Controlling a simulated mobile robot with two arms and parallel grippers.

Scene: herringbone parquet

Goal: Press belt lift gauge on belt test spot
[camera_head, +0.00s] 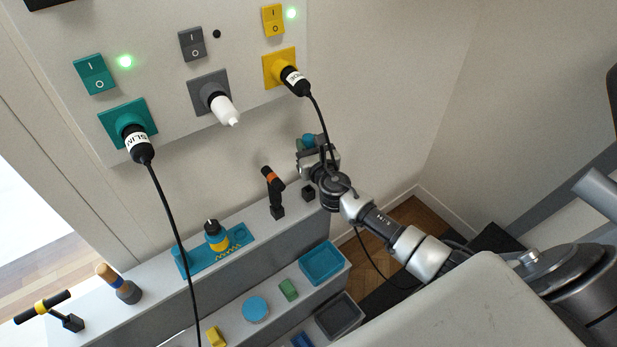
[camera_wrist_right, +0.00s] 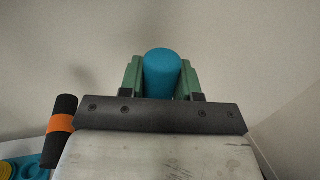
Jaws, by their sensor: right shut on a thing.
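My right gripper (camera_head: 308,148) is raised in front of the wall, above the right end of the narrow shelf. It is shut on a blue round-topped cylinder (camera_head: 309,139), which also shows between the green finger pads in the right wrist view (camera_wrist_right: 162,75). Whether this cylinder is the belt lift gauge I cannot tell; its lower part is hidden by the gripper. A teal fixture (camera_head: 193,266) with yellow marks and a black-and-yellow knob sits on the shelf to the left. I cannot single out the belt test spot. My left gripper is out of view.
A black handle with an orange band (camera_head: 273,178) stands on the shelf, close left of the gripper. A wall panel (camera_head: 165,65) carries switches and plugs; black cables hang from it, one passing by my right wrist. Teal (camera_head: 337,273) and dark (camera_head: 358,318) trays lie lower.

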